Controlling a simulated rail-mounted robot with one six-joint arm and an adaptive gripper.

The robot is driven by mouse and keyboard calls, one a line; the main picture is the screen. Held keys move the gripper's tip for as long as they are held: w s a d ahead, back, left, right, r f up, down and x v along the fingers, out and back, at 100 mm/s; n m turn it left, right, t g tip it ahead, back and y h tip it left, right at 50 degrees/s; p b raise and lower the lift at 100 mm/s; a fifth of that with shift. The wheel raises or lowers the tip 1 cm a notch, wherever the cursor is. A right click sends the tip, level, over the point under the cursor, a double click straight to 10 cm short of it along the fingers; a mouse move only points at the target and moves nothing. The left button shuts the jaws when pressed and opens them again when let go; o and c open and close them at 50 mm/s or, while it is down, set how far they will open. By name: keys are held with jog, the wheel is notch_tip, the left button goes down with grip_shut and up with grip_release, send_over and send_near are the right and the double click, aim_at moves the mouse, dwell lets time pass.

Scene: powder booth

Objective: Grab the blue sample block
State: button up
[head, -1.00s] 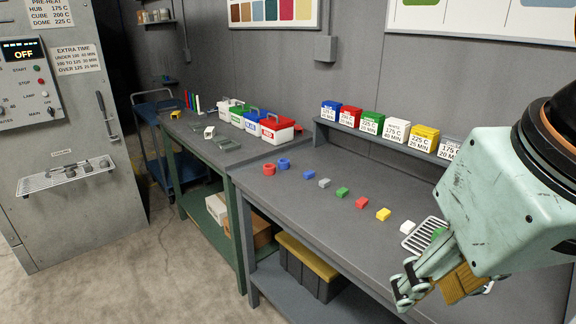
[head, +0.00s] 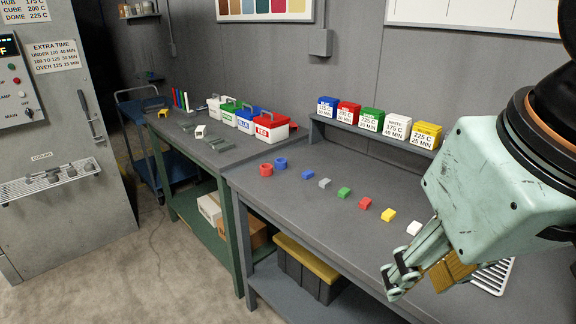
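The blue sample block (head: 308,175) is a small block lying on the grey bench (head: 290,210), at the left end of a row of small coloured blocks. A grey block (head: 325,183) lies just to its right. Nothing covers the blue block. My gripper (head: 392,283) is at the lower right in the head view, pointing down and left, well to the right of the blue block and nearer the camera. It is apart from the blue block. The angle does not show clearly whether its fingers are open or shut.
Green (head: 344,193), red (head: 365,203), yellow (head: 388,214) and white (head: 414,228) blocks continue the row rightward. Labelled boxes line a shelf (head: 345,132) behind. A slotted tray (head: 497,278) is partly hidden by my arm.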

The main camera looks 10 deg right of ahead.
jog(key=shift+w+r, duration=0.1)
jog(key=w+r+n+h+p, duration=0.1)
jog(key=w+r+n+p, duration=0.25)
jog(key=w, duration=0.95)
jog(key=w+d+r+n+g+p, duration=0.15)
jog(key=w+n+p, duration=0.3)
jog(key=w, duration=0.75)
jog(key=w+r+n+h+p, duration=0.1)
jog(key=w+r+n+p, duration=0.25)
jog(key=w, duration=0.95)
jog(key=w+a+f+n+h+p, duration=0.1)
jog(key=w+f+n+p, duration=0.25)
jog(key=w, duration=0.55)
jog(key=w+a+f+n+p, duration=0.2)
jog(key=w+f+n, duration=0.15)
jog(key=w, duration=0.65)
jog(key=w+a+f+n+p, duration=0.3)
jog(key=w+f+n+p, duration=0.2)
jog(key=w+f, duration=0.7)
notch_tip(320, 180, down, 2)
jog(key=shift+w+a+f+n+h, duration=0.15)
jog(key=shift+w+n+h, duration=0.2)
jog(key=shift+n, duration=0.3)
jog(key=shift+f, duration=0.1)
send_over(308, 174)
jog(key=a, duration=0.2)
jog(key=shift+d+f, duration=0.1)
jog(key=shift+f, duration=3.7)
